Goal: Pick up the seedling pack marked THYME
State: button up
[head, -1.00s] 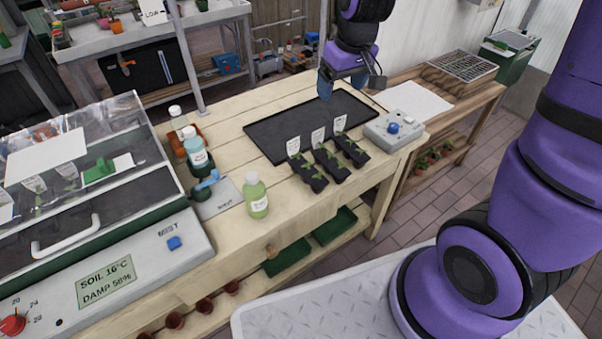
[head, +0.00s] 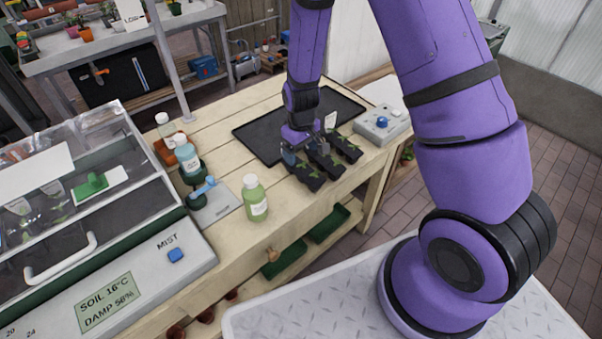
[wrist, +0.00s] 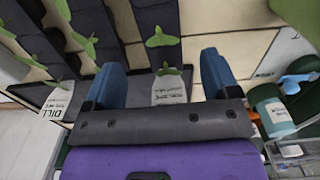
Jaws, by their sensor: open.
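Three black seedling packs with green seedlings stand side by side on the bench: the left one (head: 308,180), the middle one (head: 328,165) and the right one (head: 348,148). My gripper (head: 306,152) is open and low, at the tag end of the left pack. In the wrist view, blue fingers (wrist: 161,62) stand either side of a white tag (wrist: 170,90) and one seedling of the left pack (wrist: 155,14). That tag's print is too blurred to read. Another tag (wrist: 55,102), at the far left, reads DILL. No tag legibly reads THYME.
A black tray (head: 262,138) lies behind the packs. A grey box with a blue button (head: 382,124) stands to their right. A green bottle (head: 254,200) and a blue-labelled bottle (head: 188,160) stand to the left, with clear bench between the green bottle and the packs.

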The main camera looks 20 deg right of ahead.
aim_at(302, 169)
jog(key=shift+s+f, duration=0.15)
jog(key=shift+f, duration=2.15)
jog(key=shift+s+f, duration=0.15)
jog(key=shift+f, duration=2.1)
jog(key=shift+c, duration=0.4)
jog(key=c, duration=1)
